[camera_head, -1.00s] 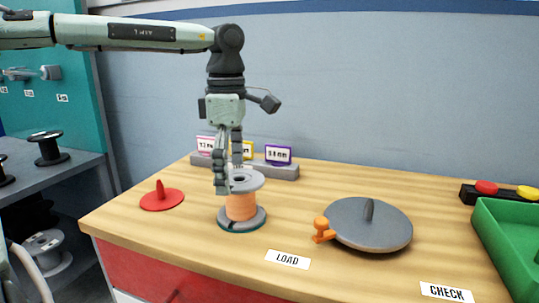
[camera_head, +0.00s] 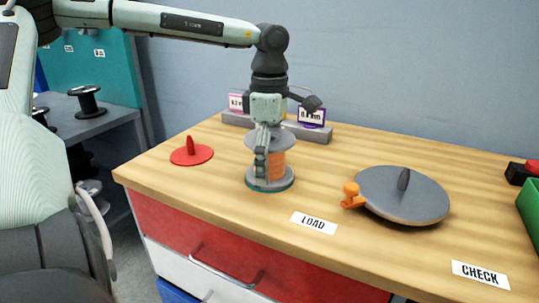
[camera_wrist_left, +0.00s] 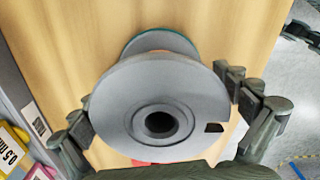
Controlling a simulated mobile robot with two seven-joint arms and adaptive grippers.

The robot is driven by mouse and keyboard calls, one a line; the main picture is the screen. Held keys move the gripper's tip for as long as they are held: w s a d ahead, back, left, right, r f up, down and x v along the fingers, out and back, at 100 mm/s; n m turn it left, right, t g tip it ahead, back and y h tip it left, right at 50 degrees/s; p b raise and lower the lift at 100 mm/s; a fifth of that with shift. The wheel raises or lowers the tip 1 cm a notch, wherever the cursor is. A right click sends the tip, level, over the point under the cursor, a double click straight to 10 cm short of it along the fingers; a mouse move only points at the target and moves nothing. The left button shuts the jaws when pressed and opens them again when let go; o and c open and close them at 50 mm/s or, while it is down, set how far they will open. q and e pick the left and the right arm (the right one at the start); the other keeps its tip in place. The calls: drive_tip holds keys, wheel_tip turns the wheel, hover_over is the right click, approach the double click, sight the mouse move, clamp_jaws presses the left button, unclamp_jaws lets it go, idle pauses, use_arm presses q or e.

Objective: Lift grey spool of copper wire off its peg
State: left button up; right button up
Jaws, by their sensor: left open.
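The grey spool of copper wire (camera_head: 278,165) stands upright on the wooden table, with orange-brown wire between its grey flanges. In the left wrist view its round top flange (camera_wrist_left: 118,105) fills the middle, with a dark centre hole and a small notch. A grey disc with a teal edge shows under it. The peg itself cannot be made out. My left gripper (camera_head: 265,155) points down over the spool, its fingers open on opposite sides of it; the left wrist view shows both fingers (camera_wrist_left: 162,115) beside the flange. Contact cannot be told. My right gripper is not in view.
A red disc with a knob (camera_head: 191,155) lies left of the spool. A grey round plate (camera_head: 425,197) with an orange clamp (camera_head: 352,195) is to the right. Label cards stand in a holder (camera_head: 238,120) behind. A green bin (camera_head: 530,205) is at the right edge.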

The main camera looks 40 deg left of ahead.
sight(270, 129)
use_arm(q)
drive_tip(key=shift+r, duration=0.1)
drive_tip(key=c, duration=1.9)
drive_tip(key=shift+r+p, duration=1.05)
drive_tip(key=shift+r, duration=0.7)
drive_tip(key=shift+r, duration=0.1)
drive_tip(key=shift+r+p, duration=0.95)
drive_tip(key=shift+r, duration=0.7)
drive_tip(key=shift+r, duration=0.1)
